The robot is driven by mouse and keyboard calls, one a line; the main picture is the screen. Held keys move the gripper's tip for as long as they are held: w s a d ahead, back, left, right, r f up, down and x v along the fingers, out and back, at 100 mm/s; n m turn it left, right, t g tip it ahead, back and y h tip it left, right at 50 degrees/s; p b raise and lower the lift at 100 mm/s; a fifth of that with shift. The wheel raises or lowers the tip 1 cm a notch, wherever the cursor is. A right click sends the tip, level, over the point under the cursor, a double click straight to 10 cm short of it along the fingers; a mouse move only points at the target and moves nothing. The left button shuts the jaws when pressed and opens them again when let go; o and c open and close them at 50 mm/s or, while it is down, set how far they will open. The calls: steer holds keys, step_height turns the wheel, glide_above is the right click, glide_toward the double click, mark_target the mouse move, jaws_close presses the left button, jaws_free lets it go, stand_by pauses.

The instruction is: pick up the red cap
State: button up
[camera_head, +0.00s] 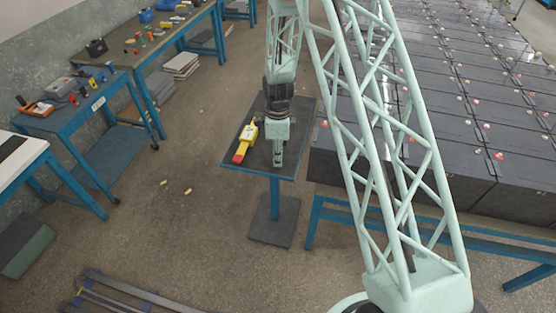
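My gripper (278,160) points down over the small blue pedestal table (230,163) in the middle of the view. Its fingers are small and I cannot tell whether they are open or shut. A yellow tool with a red end (244,143) lies on this table, just left of my gripper and apart from its fingertips. Several small red caps (499,156) sit on the dark battery rows at right. Small red items also lie on the left workbenches, including one red piece (149,36). I cannot tell which of these is the red cap.
Blue workbenches (104,90) with tools and small parts line the left wall. The dark batteries (420,190) fill the right side, partly behind my lattice arm. A blue frame (350,213) runs along their front. The floor (190,230) left of the pedestal is mostly clear.

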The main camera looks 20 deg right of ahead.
steer(key=shift+r, duration=0.2)
steer(key=shift+r+b, duration=0.45)
steer(key=shift+r, duration=1.1)
steer(key=s+a+r+b, duration=0.1)
steer(key=s+a+b, duration=0.1)
steer(key=s, duration=1.4)
steer(key=shift+a+r+b, duration=0.2)
steer(key=shift+r+b, duration=0.05)
steer(key=shift+b, duration=0.2)
steer(key=shift+w, duration=0.15)
steer(key=w+r+n+b, duration=0.3)
steer(key=w+n+b, duration=0.1)
steer(key=w+n, duration=0.2)
steer(key=w+d+r+n+b, duration=0.1)
steer(key=w+r+n+b, duration=0.3)
steer(key=w, duration=0.5)
steer(key=w+d+r+n+b, duration=0.1)
steer(key=w+r+n+b, duration=0.2)
steer(key=w+n+b, duration=0.2)
steer(key=shift+w+d+r+n+b, duration=0.25)
steer(key=shift+w+n+b, duration=0.15)
steer(key=shift+w+n, duration=1)
steer(key=shift+s+d, duration=0.15)
steer(key=shift+s, duration=0.15)
